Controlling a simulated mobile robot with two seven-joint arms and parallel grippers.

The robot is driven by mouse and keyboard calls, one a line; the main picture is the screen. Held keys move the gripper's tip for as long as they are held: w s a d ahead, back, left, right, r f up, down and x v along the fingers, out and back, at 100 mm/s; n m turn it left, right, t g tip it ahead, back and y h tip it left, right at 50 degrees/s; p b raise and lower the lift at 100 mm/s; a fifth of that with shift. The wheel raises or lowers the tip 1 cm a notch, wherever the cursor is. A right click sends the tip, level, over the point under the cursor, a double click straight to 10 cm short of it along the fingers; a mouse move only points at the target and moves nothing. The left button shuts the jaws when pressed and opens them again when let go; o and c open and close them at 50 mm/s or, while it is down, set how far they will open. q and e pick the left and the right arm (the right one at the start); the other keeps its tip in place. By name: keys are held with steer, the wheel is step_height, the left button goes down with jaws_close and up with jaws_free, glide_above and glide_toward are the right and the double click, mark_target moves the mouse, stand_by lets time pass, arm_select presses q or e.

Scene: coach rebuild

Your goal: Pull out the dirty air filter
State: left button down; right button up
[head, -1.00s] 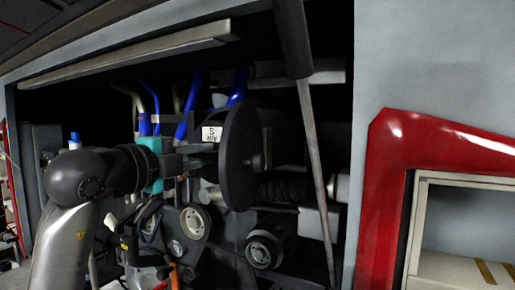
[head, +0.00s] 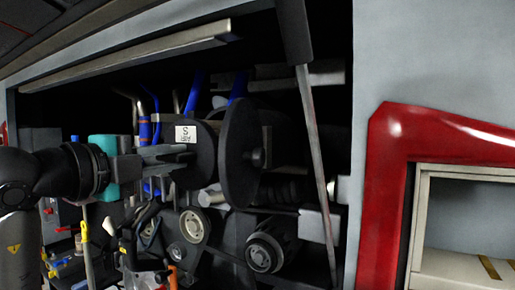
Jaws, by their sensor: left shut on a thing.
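A dark round piece with a white label (head: 198,160), seemingly the air filter or its end cap, sits in the open engine bay left of a large dark disc (head: 238,165). My left gripper (head: 168,154) reaches in from the left and is shut on the left side of this piece. Its fingers hide part of that side. I cannot tell whether the piece is still inside its housing behind the disc. My right gripper is not in view.
A slanted strut (head: 315,150) crosses the bay on the right. Pulleys (head: 193,225) and a dark cylinder (head: 270,243) lie below. Blue hoses (head: 195,92) run behind. A red frame (head: 390,190) borders the right panel. Tools hang at lower left.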

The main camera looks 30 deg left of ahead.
arm_select(q)
steer(key=shift+s+a+b, duration=0.2)
steer(key=shift+s+b, duration=0.35)
steer(key=shift+s, duration=2.15)
